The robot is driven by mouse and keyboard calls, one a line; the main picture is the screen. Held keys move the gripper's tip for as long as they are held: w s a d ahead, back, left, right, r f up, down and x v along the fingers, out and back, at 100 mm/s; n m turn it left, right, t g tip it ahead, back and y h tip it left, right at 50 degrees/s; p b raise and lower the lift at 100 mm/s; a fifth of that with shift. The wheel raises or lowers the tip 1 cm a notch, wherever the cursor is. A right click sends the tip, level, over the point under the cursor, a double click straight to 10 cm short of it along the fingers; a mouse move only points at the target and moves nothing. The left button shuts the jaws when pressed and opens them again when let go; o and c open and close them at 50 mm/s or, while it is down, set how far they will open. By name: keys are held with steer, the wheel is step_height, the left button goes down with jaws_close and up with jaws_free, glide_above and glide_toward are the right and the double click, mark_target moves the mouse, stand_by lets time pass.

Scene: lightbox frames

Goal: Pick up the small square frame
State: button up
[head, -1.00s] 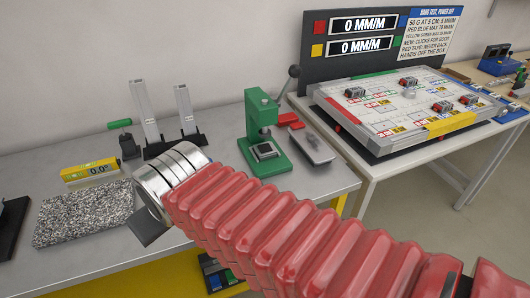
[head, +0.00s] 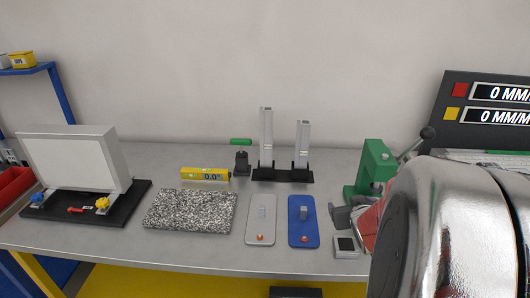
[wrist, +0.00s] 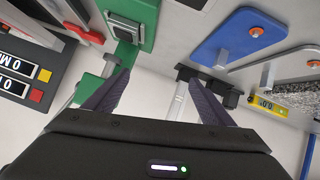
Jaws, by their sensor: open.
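A small square frame (head: 345,246) with a dark rim and a pale middle lies near the front edge of the bench, right of the blue plate (head: 303,221). In the wrist view only a dark bit at the top edge may be it. My gripper is open and empty in the wrist view (wrist: 160,76), its two dark fingers spread apart. In the head view it is partly hidden by my own arm, and grey parts of it (head: 345,215) show just behind the frame. I cannot tell its height above the bench.
The green press (head: 376,160) stands right behind my gripper. A grey plate (head: 261,221), speckled slab (head: 190,211), yellow level (head: 205,174) and twin grey posts (head: 266,140) stand to the left. The lightbox (head: 70,162) is at far left. Bare bench lies before the slab.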

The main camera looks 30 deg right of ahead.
steer(key=s+d+f, duration=0.2)
steer(key=s+d+f+m+t, duration=0.1)
steer(key=s+d+f, duration=0.1)
steer(key=s+d, duration=0.1)
steer(key=s+d+f+t, duration=0.1)
steer(key=s+d+f, duration=0.1)
steer(key=d, duration=0.1)
steer(key=shift+s+m+h, duration=0.3)
steer(key=shift+s, duration=0.1)
steer(key=shift+s+d+f+t, duration=0.15)
steer(key=shift+s+d+t, duration=0.05)
steer(key=shift+s+t, duration=0.35)
steer(key=shift+w, duration=0.2)
steer(key=x, duration=0.8)
steer(key=shift+w+d, duration=0.15)
steer(key=shift+x, duration=2.65)
